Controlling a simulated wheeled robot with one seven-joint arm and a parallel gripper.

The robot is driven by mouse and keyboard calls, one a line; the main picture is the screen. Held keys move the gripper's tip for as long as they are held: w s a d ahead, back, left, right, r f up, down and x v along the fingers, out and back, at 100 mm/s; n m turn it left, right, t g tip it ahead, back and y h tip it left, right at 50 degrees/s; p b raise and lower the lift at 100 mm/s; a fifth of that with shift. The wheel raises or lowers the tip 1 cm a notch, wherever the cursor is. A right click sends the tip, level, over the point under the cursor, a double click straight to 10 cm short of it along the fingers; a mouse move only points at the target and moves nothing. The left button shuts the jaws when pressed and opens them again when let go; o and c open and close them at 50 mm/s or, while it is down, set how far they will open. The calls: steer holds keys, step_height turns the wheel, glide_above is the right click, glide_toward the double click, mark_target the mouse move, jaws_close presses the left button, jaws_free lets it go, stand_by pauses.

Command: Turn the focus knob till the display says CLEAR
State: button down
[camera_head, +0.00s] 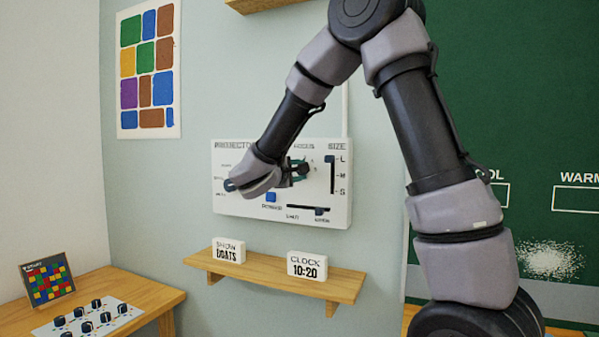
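The white projector control panel (283,217) is fixed to the pale wall, with a FOCUS label at its upper middle. My gripper (303,170) is in front of the panel just below that label. The focus knob is hidden behind my gripper and wrist, so I cannot tell whether the fingers touch it. The fingers are small and partly covered, and their opening does not show clearly. No display reading CLEAR is visible.
Below, a wooden shelf (270,283) holds a SHOW BOATS block (229,251) and a CLOCK 10:20 block (307,267).

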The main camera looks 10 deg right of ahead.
steer(key=shift+m, duration=1.3)
steer(key=shift+f, duration=0.1)
steer(key=shift+c, duration=2.2)
jaws_free()
steer(key=v, duration=1.1)
steer(key=shift+d, duration=0.15)
